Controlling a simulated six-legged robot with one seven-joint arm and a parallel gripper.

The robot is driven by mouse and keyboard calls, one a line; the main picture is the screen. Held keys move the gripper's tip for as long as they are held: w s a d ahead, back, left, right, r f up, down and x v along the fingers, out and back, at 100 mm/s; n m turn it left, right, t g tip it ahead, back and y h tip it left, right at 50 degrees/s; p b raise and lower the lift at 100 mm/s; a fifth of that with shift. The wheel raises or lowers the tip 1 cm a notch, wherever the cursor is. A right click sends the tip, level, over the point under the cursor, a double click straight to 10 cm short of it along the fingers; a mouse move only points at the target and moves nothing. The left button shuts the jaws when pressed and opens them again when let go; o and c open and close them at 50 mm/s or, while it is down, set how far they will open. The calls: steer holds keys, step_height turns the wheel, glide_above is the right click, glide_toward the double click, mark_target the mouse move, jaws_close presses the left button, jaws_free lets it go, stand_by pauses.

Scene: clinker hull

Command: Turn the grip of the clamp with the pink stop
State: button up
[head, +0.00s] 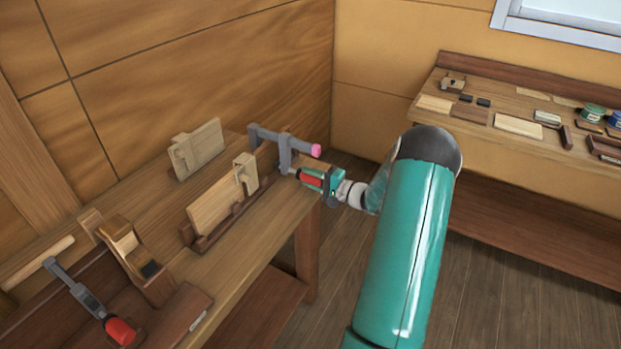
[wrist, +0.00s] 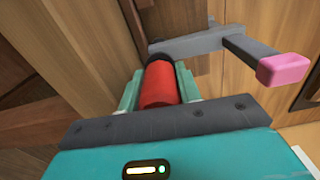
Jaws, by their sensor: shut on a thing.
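The clamp with the pink stop (head: 286,147) is a grey bar clamp at the far right end of the workbench. Its pink stop (head: 316,150) caps the bar's end and shows large at the right of the wrist view (wrist: 283,70). Its red grip (head: 311,181) points toward my arm. My gripper (wrist: 158,85) is shut on the red grip, with one green finger on each side of it. In the head view my gripper (head: 325,183) reaches in from the right. The fingers hide the sides of the grip.
A second clamp with a red grip (head: 120,331) lies at the near left of the workbench (head: 255,245). Wooden boards in holders (head: 222,205) stand on the bench to the left of my gripper. Another bench (head: 455,125) with small blocks and tins stands at the right.

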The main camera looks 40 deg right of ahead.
steer(key=n, duration=0.5)
steer(key=shift+n, duration=0.3)
steer(key=shift+w+a+r+n, duration=0.1)
steer(key=shift+w+n, duration=0.05)
steer(key=shift+n, duration=2.15)
steer(key=o, duration=1)
steer(key=v, duration=1.4)
